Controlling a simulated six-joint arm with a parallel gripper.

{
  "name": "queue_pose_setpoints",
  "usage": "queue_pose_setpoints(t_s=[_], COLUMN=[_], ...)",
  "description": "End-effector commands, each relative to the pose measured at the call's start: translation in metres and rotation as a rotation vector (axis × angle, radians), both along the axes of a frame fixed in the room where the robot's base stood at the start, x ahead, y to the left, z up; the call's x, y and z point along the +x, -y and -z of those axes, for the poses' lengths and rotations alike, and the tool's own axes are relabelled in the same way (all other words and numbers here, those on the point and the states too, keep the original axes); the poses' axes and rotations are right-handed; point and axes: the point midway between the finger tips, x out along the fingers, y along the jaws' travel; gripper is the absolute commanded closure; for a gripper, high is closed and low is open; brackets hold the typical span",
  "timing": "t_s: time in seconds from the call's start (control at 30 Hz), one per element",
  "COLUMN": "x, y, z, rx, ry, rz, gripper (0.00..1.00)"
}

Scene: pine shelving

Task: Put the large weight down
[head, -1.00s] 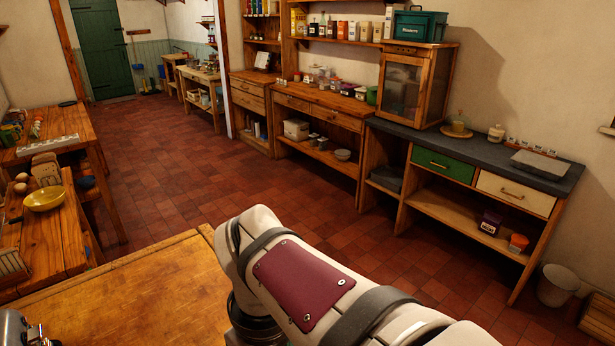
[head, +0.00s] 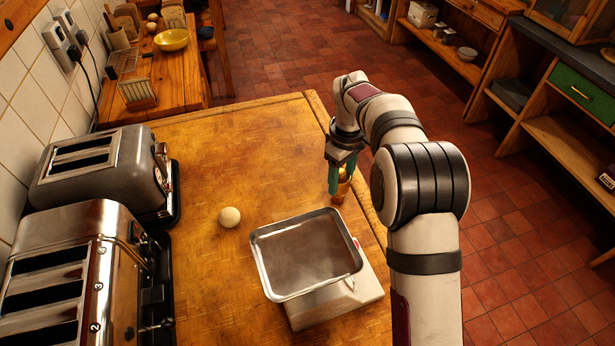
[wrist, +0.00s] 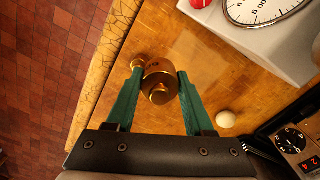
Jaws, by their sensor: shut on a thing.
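My gripper (head: 341,184) is shut on a large brass weight (wrist: 161,79), a round body with a knob. In the wrist view the green fingers press on its two sides. In the head view the brass (head: 344,192) shows low between the fingers, near the right edge of the wooden worktop (head: 200,285). I cannot tell whether the weight touches the worktop. A smaller brass piece (wrist: 138,63) shows beside the left fingertip in the wrist view, partly hidden; it looks like a smaller weight.
A kitchen scale (head: 335,300) with a metal pan (head: 305,252) stands just in front of the gripper; its dial (wrist: 262,10) shows in the wrist view. Two toasters (head: 105,175) line the left wall. The worktop's far part is clear.

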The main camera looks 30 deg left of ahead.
Motion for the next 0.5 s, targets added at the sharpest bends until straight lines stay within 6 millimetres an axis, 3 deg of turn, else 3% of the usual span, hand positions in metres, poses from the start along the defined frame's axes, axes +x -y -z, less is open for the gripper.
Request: queue_pose_setpoints(t_s=[0.13,0.33,0.5], x=[-0.004,-0.016,-0.022], y=[-0.027,-0.085,-0.112], z=[0.020,0.056,0.072], rx=[0.001,0.001,0.001], ry=[0.000,0.001,0.000], rz=[-0.011,-0.010,-0.006], gripper=[1.00,1.00,1.00])
